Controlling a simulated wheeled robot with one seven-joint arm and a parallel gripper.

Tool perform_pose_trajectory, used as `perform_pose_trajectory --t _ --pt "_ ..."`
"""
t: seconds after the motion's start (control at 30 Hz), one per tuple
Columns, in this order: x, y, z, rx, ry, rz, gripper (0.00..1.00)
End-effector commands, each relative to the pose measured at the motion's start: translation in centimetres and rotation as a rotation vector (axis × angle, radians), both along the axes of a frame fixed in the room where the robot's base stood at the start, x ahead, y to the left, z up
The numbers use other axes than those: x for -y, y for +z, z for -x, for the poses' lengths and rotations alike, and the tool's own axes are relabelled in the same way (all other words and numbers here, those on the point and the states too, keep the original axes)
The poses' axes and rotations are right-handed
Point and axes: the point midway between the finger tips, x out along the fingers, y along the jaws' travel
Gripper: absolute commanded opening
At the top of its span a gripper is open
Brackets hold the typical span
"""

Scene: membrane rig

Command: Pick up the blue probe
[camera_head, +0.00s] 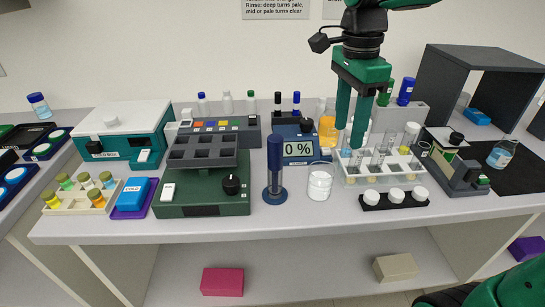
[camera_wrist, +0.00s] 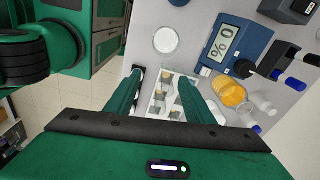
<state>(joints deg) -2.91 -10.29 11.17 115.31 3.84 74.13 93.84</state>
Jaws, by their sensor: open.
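A dark blue upright rod (camera_head: 274,160) stands in a round blue base in the middle of the bench, left of a beaker of white contents (camera_head: 320,182); it looks like the blue probe. In the wrist view only a sliver of dark blue, possibly its base, shows at the top edge. My gripper (camera_head: 351,145) points down, open and empty, to the right of the rod and apart from it. Its fingers are over the white vial rack (camera_head: 388,180); the rack also shows between the fingers in the wrist view (camera_wrist: 156,103).
A blue meter reading 0 % (camera_head: 300,149) stands behind the beaker. A green device with a grey tray (camera_head: 204,208) is left of the rod. A flask with orange liquid (camera_wrist: 232,93) and capped bottles stand behind. Bare bench lies in front of the rod.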

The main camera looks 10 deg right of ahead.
Motion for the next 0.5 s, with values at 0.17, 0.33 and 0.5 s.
perform_pose_trajectory --t 0.17,0.33,0.5 --pt "-8.1 2.3 -1.6 0.007 -0.191 -0.023 0.48" --pt "-13.1 3.7 -1.8 0.003 -0.33 -0.041 0.48" --pt "-15.2 4.1 -1.6 -0.002 -0.396 -0.048 0.48"
